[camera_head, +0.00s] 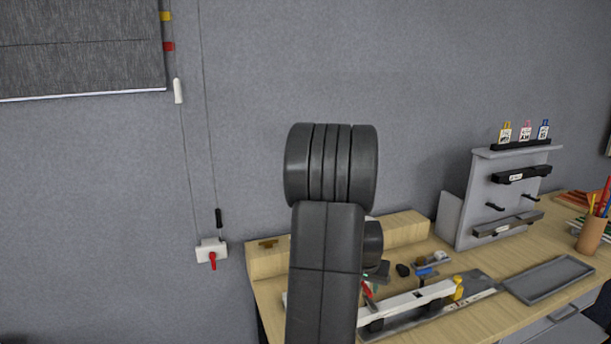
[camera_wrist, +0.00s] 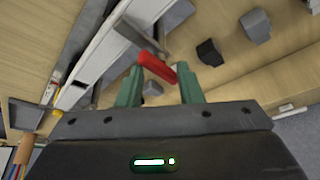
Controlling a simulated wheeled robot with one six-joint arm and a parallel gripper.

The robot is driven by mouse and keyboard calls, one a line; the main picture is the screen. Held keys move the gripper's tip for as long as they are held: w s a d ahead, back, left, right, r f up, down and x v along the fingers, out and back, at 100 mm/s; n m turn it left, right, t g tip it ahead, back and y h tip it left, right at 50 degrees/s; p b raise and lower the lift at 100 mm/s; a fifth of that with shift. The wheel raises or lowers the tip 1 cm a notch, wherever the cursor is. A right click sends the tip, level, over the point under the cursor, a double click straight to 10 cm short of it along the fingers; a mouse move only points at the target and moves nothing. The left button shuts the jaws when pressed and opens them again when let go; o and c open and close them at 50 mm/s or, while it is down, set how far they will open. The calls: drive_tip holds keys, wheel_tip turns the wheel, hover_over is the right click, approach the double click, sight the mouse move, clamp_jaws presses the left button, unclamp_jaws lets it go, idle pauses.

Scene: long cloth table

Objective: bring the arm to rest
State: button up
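My gripper (camera_wrist: 160,78) shows in the wrist view with its two green fingers apart. A red piece (camera_wrist: 157,67) lies across the gap at the fingertips; I cannot tell whether it touches them. The red piece also shows in the head view (camera_head: 367,291), by a white bar on the table. In the head view my arm rises in the middle of the picture, and its dark links hide part of the table and most of my gripper.
The wooden table (camera_head: 480,262) carries a long wooden block (camera_head: 405,229), a white bar (camera_head: 425,296), a grey tray (camera_head: 550,280), a grey rack (camera_head: 490,205) and a pencil cup (camera_head: 590,234). A wall switch box (camera_head: 210,251) is left of the arm.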

drive_tip(key=b+v, duration=0.1)
drive_tip(key=v, duration=0.8)
drive_tip(key=shift+r, duration=0.4)
drive_tip(key=shift+s, duration=0.15)
